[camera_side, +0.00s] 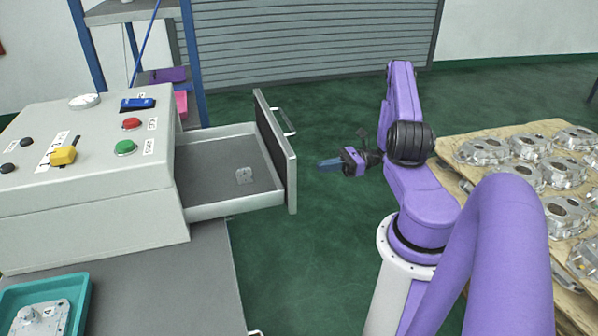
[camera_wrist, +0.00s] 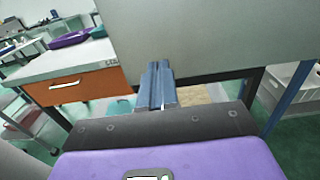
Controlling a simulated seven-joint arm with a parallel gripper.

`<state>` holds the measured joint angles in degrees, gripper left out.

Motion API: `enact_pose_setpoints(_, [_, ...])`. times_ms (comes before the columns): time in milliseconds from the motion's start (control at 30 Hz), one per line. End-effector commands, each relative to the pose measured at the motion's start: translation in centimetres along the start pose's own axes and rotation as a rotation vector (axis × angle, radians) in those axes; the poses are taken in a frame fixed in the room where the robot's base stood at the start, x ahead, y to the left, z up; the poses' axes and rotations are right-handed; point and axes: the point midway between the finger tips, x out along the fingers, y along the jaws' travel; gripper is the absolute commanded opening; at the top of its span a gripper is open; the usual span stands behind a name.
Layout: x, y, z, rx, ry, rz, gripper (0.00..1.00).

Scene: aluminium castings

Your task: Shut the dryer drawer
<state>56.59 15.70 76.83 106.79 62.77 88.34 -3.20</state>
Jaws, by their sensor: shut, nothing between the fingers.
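The dryer drawer (camera_side: 232,203) is pulled out to the right from the grey dryer cabinet (camera_side: 95,190) in the side view. Its upright front panel (camera_side: 279,150) carries a pale bar handle (camera_side: 283,119) on the outer face. Drawer and handle cannot be made out for certain in the wrist view.
A wooden table (camera_side: 460,185) with several round castings (camera_side: 485,152) stands on the right. A teal tray (camera_side: 85,290) holding a casting is at lower left. Buttons, including a green one (camera_side: 125,147), sit on the cabinet top. Green floor is clear between drawer and arm.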

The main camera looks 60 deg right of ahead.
Motion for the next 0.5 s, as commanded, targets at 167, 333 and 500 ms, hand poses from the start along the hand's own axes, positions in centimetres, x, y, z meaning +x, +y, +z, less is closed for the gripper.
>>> enact_pose_setpoints(167, [3.5, 0.1, 0.0, 0.002, 0.000, 0.005, 0.00])
enact_pose_setpoints(333, [6.2, 0.1, 0.0, 0.001, 0.000, 0.004, 0.00])
enact_pose_setpoints(500, [7.9, 0.0, 0.0, 0.001, 0.000, 0.002, 0.00])
